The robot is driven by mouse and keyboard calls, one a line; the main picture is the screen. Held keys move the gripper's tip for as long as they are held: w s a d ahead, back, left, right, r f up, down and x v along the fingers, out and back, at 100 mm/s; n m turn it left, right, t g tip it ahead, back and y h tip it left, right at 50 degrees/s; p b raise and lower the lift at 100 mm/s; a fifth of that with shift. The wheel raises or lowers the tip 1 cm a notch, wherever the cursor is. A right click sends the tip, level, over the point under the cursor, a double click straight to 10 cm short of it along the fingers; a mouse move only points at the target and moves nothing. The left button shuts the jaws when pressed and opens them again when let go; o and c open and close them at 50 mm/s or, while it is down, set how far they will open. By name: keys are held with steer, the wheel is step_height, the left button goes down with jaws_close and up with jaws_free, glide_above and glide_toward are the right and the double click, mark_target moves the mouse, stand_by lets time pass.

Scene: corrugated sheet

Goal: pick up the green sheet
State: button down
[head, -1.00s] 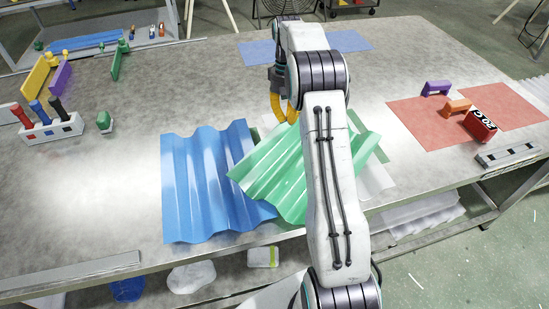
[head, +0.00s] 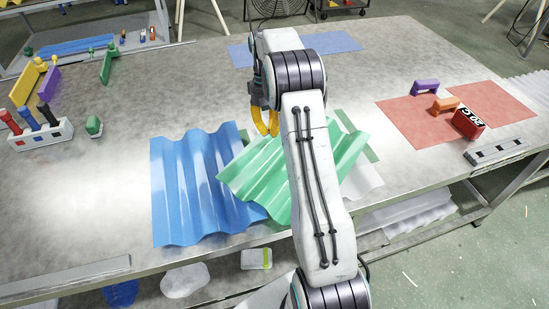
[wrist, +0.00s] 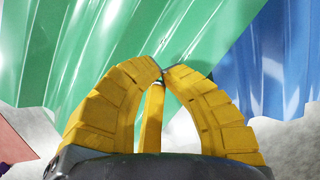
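The green sheet (head: 262,176) is corrugated and lies askew, its left part over the blue corrugated sheet (head: 182,190). My arm hides part of its middle and right side. My gripper (head: 268,133) has yellow fingers and is at the sheet's far edge. In the wrist view the fingertips (wrist: 163,71) come together at the edge of the green sheet (wrist: 95,60), with green on both sides of them. The fingers look shut on this edge, though the contact itself is small and partly hidden. The sheet still rests on the stack.
A pale sheet (head: 362,184) shows under the green one at right. A tool holder (head: 42,137) stands at left.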

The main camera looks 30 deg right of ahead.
mark_target(275, 168)
steer(key=p+x, duration=0.2)
steer(key=x, duration=0.3)
steer(key=shift+s+f, duration=0.25)
steer(key=shift+f, duration=0.1)
steer(key=shift+s+a+p, duration=0.15)
steer(key=shift+s+p, duration=0.3)
steer(key=shift+p, duration=0.05)
steer(key=shift+s+a+p, duration=0.2)
steer(key=shift+s+p, duration=0.3)
steer(key=shift+s+a+f, duration=0.15)
steer(key=shift+s, duration=0.25)
steer(key=shift+s+a+f, duration=0.1)
steer(key=shift+s+a, duration=0.05)
steer(key=shift+s, duration=0.3)
